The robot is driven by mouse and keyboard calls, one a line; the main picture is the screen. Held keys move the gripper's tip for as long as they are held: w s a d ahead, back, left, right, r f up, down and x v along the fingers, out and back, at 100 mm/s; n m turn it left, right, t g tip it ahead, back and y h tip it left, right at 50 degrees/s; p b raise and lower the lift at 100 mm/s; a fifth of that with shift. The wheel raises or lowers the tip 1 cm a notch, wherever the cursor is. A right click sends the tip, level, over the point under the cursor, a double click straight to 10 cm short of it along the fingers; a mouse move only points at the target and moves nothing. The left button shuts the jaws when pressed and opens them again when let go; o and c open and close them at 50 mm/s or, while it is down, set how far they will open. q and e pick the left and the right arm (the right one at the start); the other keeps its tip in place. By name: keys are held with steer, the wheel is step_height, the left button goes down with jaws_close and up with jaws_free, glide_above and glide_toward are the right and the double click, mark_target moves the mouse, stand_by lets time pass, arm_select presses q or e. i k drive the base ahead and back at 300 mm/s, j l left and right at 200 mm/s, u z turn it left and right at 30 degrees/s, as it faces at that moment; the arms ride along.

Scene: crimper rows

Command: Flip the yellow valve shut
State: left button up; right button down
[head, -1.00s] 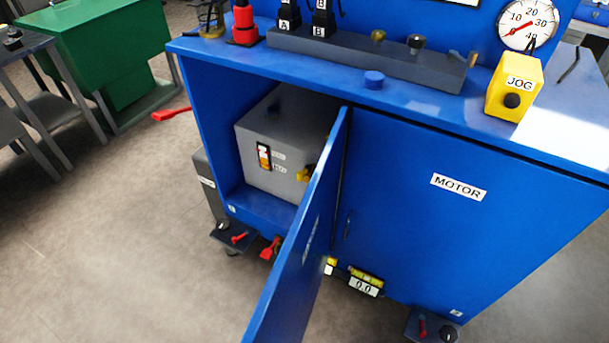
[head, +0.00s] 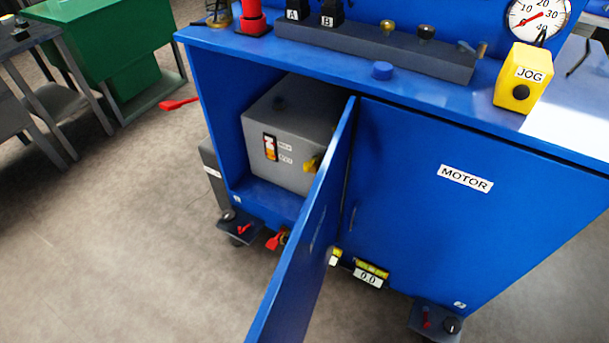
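A yellow valve handle (head: 311,163) shows on the front of a grey box (head: 290,135) inside the open cabinet bay. It is partly hidden behind the edge of the open blue door (head: 308,235). Its exact position, open or shut, cannot be told at this size. Neither of my grippers shows in the head view.
The blue cabinet (head: 420,190) has a second door marked MOTOR, which is closed. A red lever (head: 178,104) sticks out from its left side. A yellow JOG box (head: 522,78) stands on top. A green bench (head: 100,50) is at the upper left. Floor at the left is clear.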

mark_target(307, 165)
steer(key=j+z, duration=0.1)
steer(key=j, duration=0.6)
steer(key=k+j+z, duration=0.15)
steer(key=j, duration=0.6)
steer(key=i+j+z, duration=0.3)
steer(key=i+j, duration=0.8)
steer(key=j, duration=0.15)
